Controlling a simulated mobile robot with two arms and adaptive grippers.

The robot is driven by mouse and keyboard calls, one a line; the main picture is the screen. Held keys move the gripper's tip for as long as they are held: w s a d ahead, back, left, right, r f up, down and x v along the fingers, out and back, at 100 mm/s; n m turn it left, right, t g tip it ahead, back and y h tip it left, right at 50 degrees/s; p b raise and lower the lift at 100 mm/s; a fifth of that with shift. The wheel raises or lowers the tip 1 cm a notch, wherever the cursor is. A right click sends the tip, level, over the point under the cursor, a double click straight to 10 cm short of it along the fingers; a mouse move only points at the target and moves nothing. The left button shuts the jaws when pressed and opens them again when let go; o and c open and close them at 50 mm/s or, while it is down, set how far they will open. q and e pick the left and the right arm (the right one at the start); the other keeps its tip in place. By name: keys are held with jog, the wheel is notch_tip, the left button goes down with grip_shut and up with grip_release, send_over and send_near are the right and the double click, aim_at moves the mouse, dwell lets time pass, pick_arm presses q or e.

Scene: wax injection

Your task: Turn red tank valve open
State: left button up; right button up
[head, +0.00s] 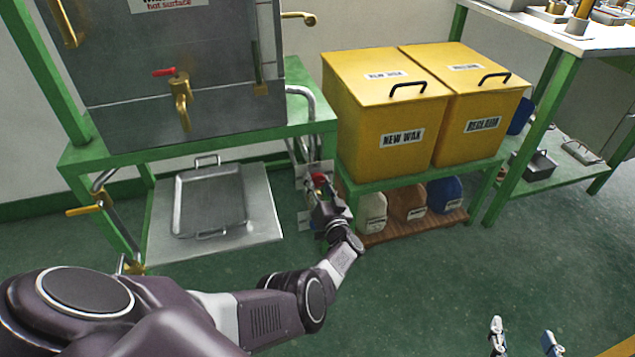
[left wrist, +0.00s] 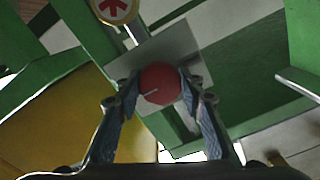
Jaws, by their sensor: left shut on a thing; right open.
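A round red valve knob (left wrist: 160,84) with a pale line on its face sits in front of a grey plate (left wrist: 175,50). My left gripper (left wrist: 158,90) is shut on this knob, one finger on each side. In the head view my left gripper (head: 323,192) reaches down beside the green stand of the grey tank (head: 125,110), and a bit of the red knob (head: 318,178) shows at it. My right gripper (head: 524,340) is open and empty at the bottom right, over the floor.
A brass tap (head: 181,95) with a red lever is on the tank front. A metal tray (head: 210,200) lies below. Yellow bins (head: 385,120) stand right of my left gripper, with jugs (head: 408,196) beneath. A round tag with a red arrow (left wrist: 113,8) is near the knob.

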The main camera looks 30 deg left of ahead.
pick_arm(q)
jog(key=shift+f, duration=0.15)
jog(key=o, duration=1.1)
jog(key=shift+o, duration=0.3)
